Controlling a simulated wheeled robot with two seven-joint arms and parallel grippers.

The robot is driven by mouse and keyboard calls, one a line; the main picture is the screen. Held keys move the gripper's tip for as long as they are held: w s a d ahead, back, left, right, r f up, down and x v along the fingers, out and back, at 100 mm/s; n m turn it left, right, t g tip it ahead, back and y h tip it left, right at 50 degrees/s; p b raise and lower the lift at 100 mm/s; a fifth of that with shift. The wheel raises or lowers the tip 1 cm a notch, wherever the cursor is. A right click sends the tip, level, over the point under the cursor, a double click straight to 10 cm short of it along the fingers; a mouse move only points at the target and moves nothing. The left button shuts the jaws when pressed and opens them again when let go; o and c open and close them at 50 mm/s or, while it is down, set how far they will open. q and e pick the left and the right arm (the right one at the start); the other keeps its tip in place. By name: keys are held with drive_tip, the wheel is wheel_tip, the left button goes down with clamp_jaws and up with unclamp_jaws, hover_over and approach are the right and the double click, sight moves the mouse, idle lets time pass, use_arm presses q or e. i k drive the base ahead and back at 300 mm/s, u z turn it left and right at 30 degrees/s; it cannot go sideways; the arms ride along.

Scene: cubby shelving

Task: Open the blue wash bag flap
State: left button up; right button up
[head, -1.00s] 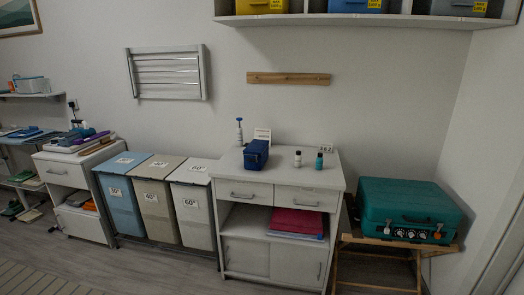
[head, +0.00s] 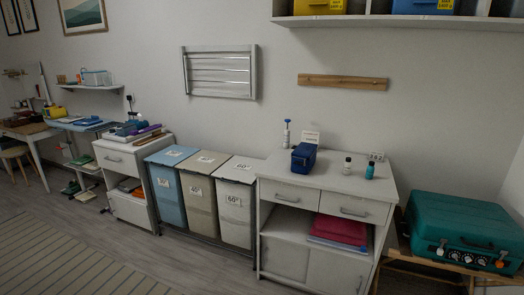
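The blue wash bag (head: 304,157) stands on top of the white cabinet (head: 340,176), toward its left side. It looks closed, but it is too small here to make out the flap's edge. Neither of my grippers shows in the head view.
A white pump bottle (head: 286,134) and a small card (head: 310,138) stand behind the bag. Two small bottles (head: 369,172) are to its right. Laundry bins (head: 200,190) stand left of the cabinet, a teal case (head: 465,232) right.

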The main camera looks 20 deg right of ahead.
sight(305, 150)
drive_tip(key=i, duration=2.55)
drive_tip(key=z, duration=2.65)
drive_tip(key=k, duration=0.45)
drive_tip(key=z, duration=0.6)
drive_tip(key=i, duration=0.25)
